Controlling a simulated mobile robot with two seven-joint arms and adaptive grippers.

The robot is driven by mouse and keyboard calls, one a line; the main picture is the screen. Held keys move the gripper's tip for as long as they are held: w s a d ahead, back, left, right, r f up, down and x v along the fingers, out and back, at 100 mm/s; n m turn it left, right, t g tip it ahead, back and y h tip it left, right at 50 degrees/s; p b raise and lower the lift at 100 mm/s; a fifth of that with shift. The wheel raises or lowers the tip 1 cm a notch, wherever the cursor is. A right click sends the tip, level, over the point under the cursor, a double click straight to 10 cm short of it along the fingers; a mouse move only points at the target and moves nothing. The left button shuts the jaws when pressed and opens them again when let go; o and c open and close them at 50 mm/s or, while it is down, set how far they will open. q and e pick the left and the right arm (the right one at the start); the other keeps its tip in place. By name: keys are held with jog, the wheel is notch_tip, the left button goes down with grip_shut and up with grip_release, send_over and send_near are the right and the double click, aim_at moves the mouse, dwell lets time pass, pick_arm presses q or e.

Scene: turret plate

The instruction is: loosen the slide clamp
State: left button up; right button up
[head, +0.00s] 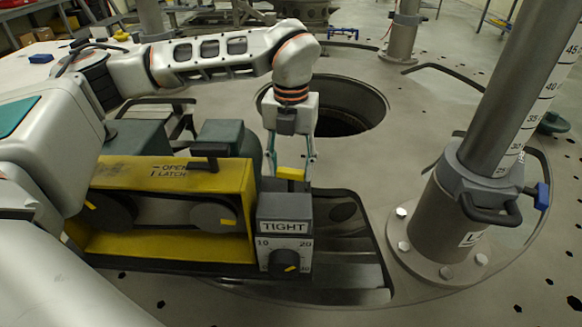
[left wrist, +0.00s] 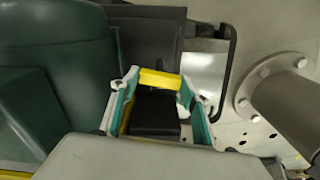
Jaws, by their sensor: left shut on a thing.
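My left gripper (head: 290,160) reaches down from the arm over the back of the yellow machine. Its two teal-lined fingers are shut on the sides of a yellow bar (head: 291,174). In the left wrist view the yellow bar (left wrist: 160,80) lies across between the fingertips, beside a black block (left wrist: 155,113). The bar appears to be the handle of the slide clamp, but no label on it shows. A dark box (head: 285,215) marked TIGHT, with a numbered dial (head: 284,262), stands in front of it. The clamp's lower part is hidden by this box. My right gripper is not in view.
A grey post (head: 515,85) with a clamp collar and blue lever (head: 542,197) stands at the right. A round hole (head: 350,105) opens in the plate behind the gripper.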

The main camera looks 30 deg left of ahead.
pick_arm(q)
jog(key=shift+n, duration=1)
jog(key=o, duration=1.1)
notch_tip(320, 180, up, 12)
jog(key=shift+r, duration=0.1)
